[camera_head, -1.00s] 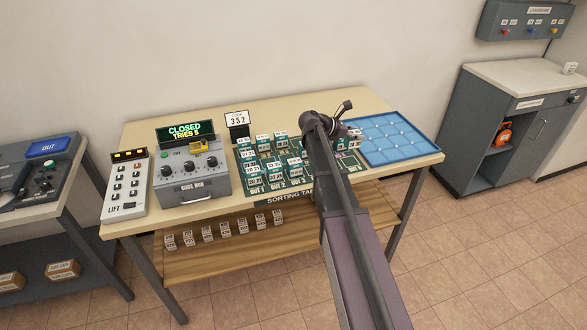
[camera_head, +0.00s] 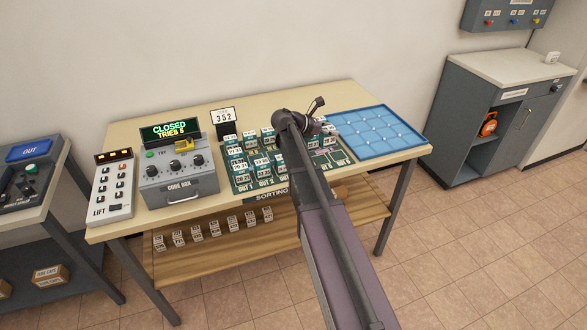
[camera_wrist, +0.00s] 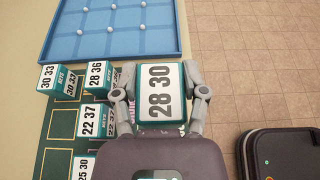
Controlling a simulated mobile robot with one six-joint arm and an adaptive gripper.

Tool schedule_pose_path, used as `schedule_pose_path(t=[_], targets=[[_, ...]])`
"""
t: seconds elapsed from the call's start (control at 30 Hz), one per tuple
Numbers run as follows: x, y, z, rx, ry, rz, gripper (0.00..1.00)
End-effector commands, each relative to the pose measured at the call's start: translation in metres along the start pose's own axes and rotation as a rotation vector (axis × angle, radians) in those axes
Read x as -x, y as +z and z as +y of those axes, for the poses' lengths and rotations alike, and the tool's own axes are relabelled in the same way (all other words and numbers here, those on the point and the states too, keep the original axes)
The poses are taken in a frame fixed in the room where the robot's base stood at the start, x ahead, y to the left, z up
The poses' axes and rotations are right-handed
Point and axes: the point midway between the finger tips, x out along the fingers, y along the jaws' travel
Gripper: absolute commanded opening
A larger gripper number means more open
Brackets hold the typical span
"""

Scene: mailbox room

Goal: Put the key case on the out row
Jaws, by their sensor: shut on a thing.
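My gripper (camera_wrist: 160,100) is shut on a white case with teal edges (camera_wrist: 155,76), marked 28 30. In the wrist view, the case sits between the two fingers. In the head view, my gripper (camera_head: 322,126) is over the right part of the green sorting board (camera_head: 335,161), and my arm hides part of the board. The out row, with OUT labels (camera_head: 265,184), runs along the board's front edge, with similar cases at its left end. In the wrist view, other numbered cases (camera_wrist: 95,122) stand left of my gripper.
A blue tray (camera_head: 372,130) lies right of the board. The code box (camera_head: 180,172), a lift panel (camera_head: 112,188) and a 352 sign (camera_head: 223,117) stand to the left. Small cases (camera_head: 213,229) line the lower shelf. A grey cabinet (camera_head: 455,125) stands apart at the right.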

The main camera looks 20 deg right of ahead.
Motion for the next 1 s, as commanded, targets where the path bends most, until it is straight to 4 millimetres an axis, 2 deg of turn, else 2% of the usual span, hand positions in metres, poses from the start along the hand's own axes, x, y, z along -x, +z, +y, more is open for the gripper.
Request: schedule_pose_path(t=[0.03, 0.3, 0.4, 0.5, 0.63, 1.0], targets=[[0.005, -0.009, -0.015, 0.001, 0.002, 0.0, 0.05], [0.036, -0.048, -0.086, 0.001, 0.004, -0.001, 0.05], [0.045, -0.059, -0.108, 0.001, 0.004, -0.002, 0.05], [0.051, -0.065, -0.121, 0.001, 0.004, -0.002, 0.05], [0.054, -0.067, -0.127, 0.001, 0.003, -0.003, 0.05], [0.053, -0.066, -0.124, 0.0, 0.002, -0.003, 0.05]])
